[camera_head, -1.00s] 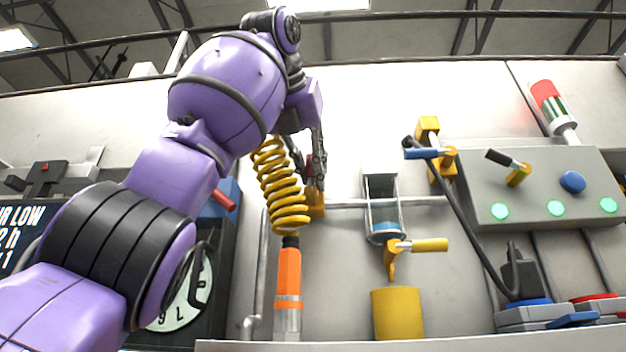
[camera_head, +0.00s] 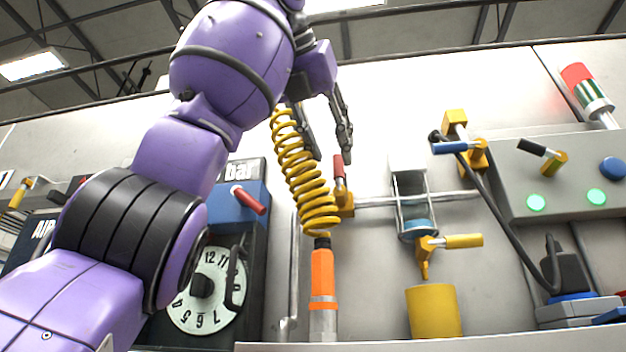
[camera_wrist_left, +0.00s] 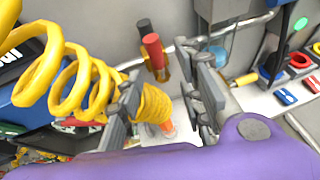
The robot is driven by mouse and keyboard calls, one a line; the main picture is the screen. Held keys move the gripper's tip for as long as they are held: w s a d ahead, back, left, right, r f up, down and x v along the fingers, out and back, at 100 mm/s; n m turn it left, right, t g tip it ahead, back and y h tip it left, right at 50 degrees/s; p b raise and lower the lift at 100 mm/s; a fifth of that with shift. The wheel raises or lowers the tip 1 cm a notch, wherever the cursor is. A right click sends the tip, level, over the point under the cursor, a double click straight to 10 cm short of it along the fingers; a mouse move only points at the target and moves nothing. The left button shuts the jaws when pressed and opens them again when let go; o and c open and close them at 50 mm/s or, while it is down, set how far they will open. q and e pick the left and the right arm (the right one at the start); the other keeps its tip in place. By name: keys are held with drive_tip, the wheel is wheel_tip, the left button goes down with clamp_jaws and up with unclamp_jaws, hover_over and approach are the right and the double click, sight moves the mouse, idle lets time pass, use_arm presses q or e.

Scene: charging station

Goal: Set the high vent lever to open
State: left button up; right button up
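A red-handled lever (camera_head: 339,167) stands upright on a yellow valve body (camera_head: 345,203) on the wall pipe. In the left wrist view its red handle (camera_wrist_left: 153,50) shows ahead, between and beyond the fingers. A blue-handled lever (camera_head: 450,147) on a yellow valve sits higher at the right, its handle pointing left. I cannot tell for sure which is the vent lever. My left gripper (camera_head: 323,128) is just above the red handle in the head view. Its fingers are apart and empty in the left wrist view (camera_wrist_left: 165,98). My right gripper is not in view.
A yellow coiled hose (camera_head: 302,170) with an orange nozzle (camera_head: 322,275) hangs close to my left fingers. A yellow-handled tap (camera_head: 455,241) is above a yellow cup (camera_head: 434,311). A grey button box (camera_head: 510,205) is at right, a dial clock (camera_head: 222,300) at lower left.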

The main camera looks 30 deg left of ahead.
use_arm(q)
drive_tip(key=s, duration=0.8)
drive_tip(key=shift+s+d+f, duration=0.15)
drive_tip(key=shift+s+d, duration=0.05)
drive_tip(key=shift+d, duration=0.05)
drive_tip(key=shift+w, duration=0.1)
